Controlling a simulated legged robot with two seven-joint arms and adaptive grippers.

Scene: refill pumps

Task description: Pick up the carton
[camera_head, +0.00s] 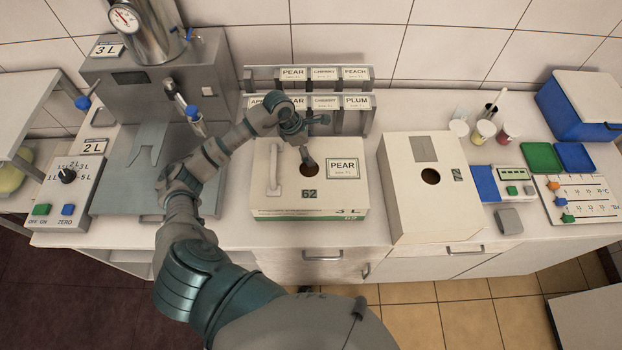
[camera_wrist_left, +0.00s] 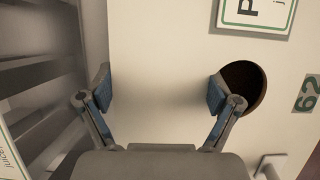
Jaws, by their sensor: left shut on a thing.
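A white carton (camera_head: 270,185) with a PEAR label (camera_head: 344,168), a pale handle and a green lower stripe stands on the counter. My left gripper (camera_head: 314,142) reaches over its back part. In the left wrist view the gripper (camera_wrist_left: 160,90) straddles the top of the carton (camera_wrist_left: 165,45). One finger is at the round dark hole (camera_wrist_left: 248,85); the other is beyond the carton's back edge. It is shut on the carton between them. The finger tips are partly hidden. The carton appears upright on the counter. My right gripper does not show.
A second white carton (camera_head: 425,210) with a hole stands to the right. A rack of labels (camera_head: 310,78) is behind. A filling machine (camera_head: 150,85) and a control box (camera_head: 68,190) stand left. Cups, a blue cooler (camera_head: 580,105) and small trays are at the right.

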